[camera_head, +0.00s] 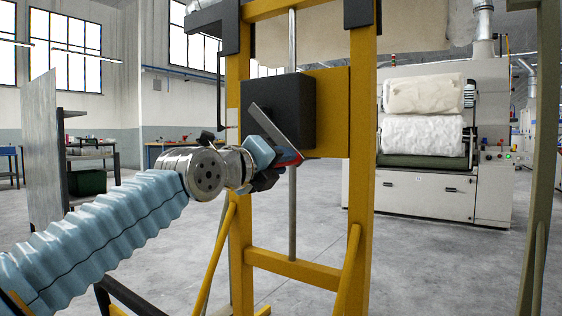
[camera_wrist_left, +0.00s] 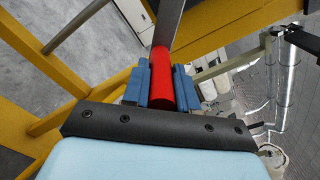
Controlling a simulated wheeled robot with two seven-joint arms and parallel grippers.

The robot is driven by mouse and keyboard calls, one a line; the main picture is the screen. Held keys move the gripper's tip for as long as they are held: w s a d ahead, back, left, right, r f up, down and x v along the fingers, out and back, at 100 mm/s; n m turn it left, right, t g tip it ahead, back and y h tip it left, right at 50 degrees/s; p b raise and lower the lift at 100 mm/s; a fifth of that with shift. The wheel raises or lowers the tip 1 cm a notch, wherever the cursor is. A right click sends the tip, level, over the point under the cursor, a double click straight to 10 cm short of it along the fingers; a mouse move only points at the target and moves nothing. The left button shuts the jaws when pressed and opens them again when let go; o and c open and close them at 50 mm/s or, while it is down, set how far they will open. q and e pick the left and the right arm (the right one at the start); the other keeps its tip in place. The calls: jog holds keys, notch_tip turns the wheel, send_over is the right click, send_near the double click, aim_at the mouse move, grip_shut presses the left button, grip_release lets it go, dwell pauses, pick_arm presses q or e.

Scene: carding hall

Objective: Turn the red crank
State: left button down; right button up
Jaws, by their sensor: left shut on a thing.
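The red crank handle (camera_wrist_left: 162,78) sits between the two blue fingers of my left gripper (camera_wrist_left: 160,85) in the left wrist view. The fingers are shut on it. In the head view my left gripper (camera_head: 275,160) is in front of the black box, with a bit of the red handle (camera_head: 291,160) showing beyond the fingers. The grey metal crank arm (camera_head: 273,127) slants up and left from the handle across the black box (camera_head: 287,105). The box is mounted on the yellow frame (camera_head: 361,170). Much of the handle is hidden by my fingers. My right gripper is not in view.
The yellow frame has two posts, a low crossbar (camera_head: 295,268) and slanted braces. A vertical metal rod (camera_head: 292,215) runs behind the box. A grey panel (camera_head: 41,150) stands at the left. A machine with white rolls (camera_head: 424,135) stands behind at right. Open floor lies between.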

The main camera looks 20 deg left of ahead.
pick_arm(q)
jog(key=shift+w+a+f, duration=0.1)
jog(key=shift+w+a, duration=0.15)
jog(key=shift+a, duration=0.15)
jog(key=c, duration=0.9)
grip_release()
jog(key=shift+a, duration=0.1)
jog(key=shift+s, duration=0.1)
jog(key=shift+s, duration=0.25)
jog(key=b+v, duration=0.2)
jog(key=v, duration=1.1)
jog(key=shift+s, duration=0.1)
